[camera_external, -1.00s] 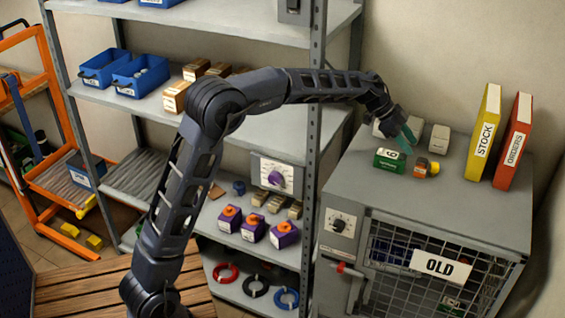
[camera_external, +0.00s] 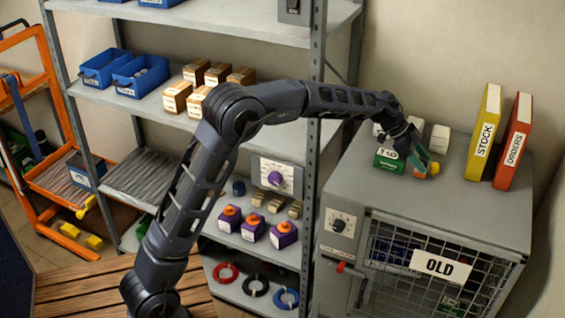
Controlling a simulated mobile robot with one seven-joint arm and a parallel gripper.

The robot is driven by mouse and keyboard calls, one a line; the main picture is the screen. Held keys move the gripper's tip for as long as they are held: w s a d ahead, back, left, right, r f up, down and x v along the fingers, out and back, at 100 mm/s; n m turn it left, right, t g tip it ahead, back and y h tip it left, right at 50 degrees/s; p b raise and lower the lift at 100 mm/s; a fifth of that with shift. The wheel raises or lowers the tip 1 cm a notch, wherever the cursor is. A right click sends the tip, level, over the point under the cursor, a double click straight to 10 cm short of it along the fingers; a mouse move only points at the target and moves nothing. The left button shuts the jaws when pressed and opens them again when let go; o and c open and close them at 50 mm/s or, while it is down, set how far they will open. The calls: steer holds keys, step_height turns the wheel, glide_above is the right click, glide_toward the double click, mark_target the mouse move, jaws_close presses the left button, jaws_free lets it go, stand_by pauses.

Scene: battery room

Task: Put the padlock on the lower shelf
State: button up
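My gripper (camera_external: 425,163), with teal fingers, is low over the top of the grey cabinet (camera_external: 450,220). It is at a small orange item (camera_external: 433,169) with a dark part, which may be the padlock; its shape is too small and too covered to be sure. The fingers hide part of it, and I cannot tell whether they are closed on it. A green box (camera_external: 386,161) stands just left of the gripper. The grey rack has a lower shelf (camera_external: 208,217) holding purple boxes and a bottom shelf (camera_external: 236,291) holding coloured rings.
White boxes (camera_external: 440,138) stand behind the gripper. Yellow (camera_external: 484,133) and red (camera_external: 514,142) binders stand upright to the right. A rack post (camera_external: 311,180) stands between the cabinet and the shelves. Purple boxes (camera_external: 254,229) with orange tops occupy the lower shelf's front. The cabinet top's front is clear.

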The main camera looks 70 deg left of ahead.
mark_target(419, 158)
jaws_close()
step_height(419, 158, up, 20)
stand_by(0.6)
